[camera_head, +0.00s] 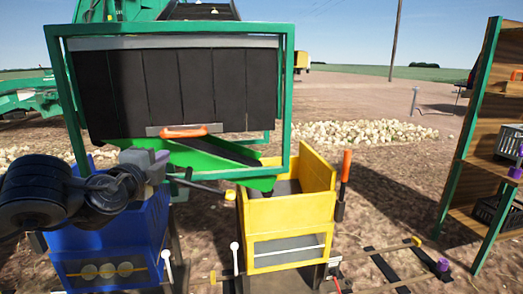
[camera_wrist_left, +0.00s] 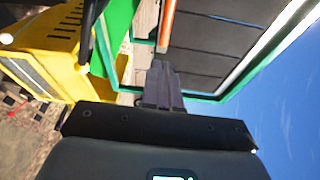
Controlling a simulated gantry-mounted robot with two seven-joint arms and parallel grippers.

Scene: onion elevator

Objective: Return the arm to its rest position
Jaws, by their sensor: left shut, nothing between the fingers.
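My left arm comes in from the left in the head view, and its left gripper (camera_head: 152,163) is shut and empty. It hangs above the blue bin (camera_head: 115,226), in front of the lower left of the green frame (camera_head: 284,100). In the left wrist view the shut fingers (camera_wrist_left: 162,84) point toward the green frame and its dark panel (camera_wrist_left: 225,40). The orange handle (camera_head: 184,132) is just to the right of and above the fingers in the head view, and apart from them. My right gripper is not in view.
A yellow bin (camera_head: 290,212) stands right of the blue bin, with an orange-handled lever (camera_head: 345,166) at its side. A green chute (camera_head: 215,163) slopes down between them. A wooden shelf (camera_head: 490,130) stands at the far right. Open ground with a pile of onions (camera_head: 365,133) lies behind.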

